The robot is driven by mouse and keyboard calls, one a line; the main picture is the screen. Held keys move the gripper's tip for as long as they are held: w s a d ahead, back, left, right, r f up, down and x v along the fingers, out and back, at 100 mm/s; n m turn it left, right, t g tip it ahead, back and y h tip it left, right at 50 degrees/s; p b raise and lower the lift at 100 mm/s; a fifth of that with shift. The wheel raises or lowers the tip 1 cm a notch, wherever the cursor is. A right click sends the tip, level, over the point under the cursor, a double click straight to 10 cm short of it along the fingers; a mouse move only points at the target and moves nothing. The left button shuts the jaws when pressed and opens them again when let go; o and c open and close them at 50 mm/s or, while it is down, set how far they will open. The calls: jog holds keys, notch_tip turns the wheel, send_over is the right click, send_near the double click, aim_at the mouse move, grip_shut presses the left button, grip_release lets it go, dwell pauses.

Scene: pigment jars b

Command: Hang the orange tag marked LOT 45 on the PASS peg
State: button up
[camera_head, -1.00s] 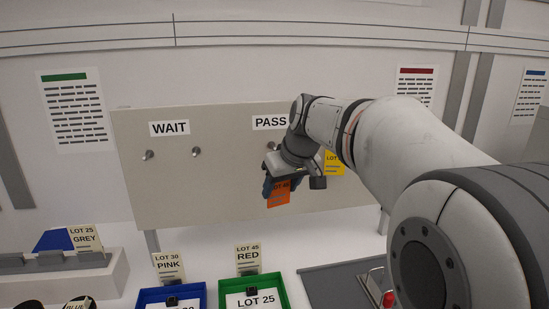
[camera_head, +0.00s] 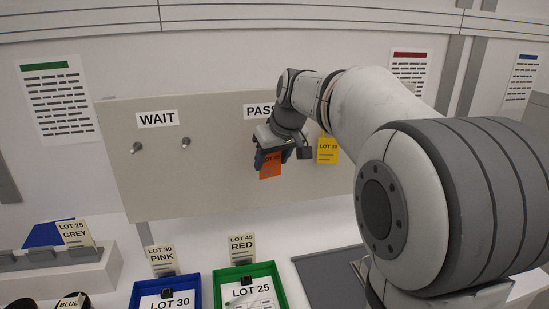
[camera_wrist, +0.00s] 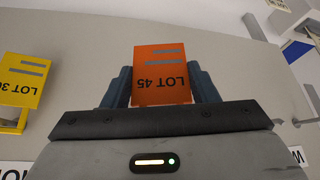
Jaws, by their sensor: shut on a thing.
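My gripper (camera_head: 268,160) is shut on the orange tag (camera_head: 271,167), in front of the board below the PASS label (camera_head: 258,111). In the wrist view the tag (camera_wrist: 160,72) reads LOT 45, upside down in the picture, and sits between the two blue-grey fingers of my gripper (camera_wrist: 162,88). The PASS label is partly covered by my arm. No peg shows directly below it, as my arm and gripper cover that spot. I cannot tell whether the tag touches a peg or the board (camera_head: 215,185).
A yellow LOT 30 tag (camera_head: 327,151) hangs close to the right of my gripper. Two bare pegs, (camera_head: 136,148) and (camera_head: 185,142), stick out below the WAIT label (camera_head: 157,119). A blue tray (camera_head: 196,292) and a green tray (camera_head: 280,285) stand below the board.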

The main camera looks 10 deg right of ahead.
jog(key=w+f+p, duration=0.1)
jog(key=w+p, duration=0.1)
jog(key=w, duration=0.4)
jog(key=shift+w, duration=0.25)
dwell(0.5)
jog(key=shift+f, duration=0.1)
dwell(0.4)
jog(key=o, duration=1.2)
jog(key=shift+s, duration=0.1)
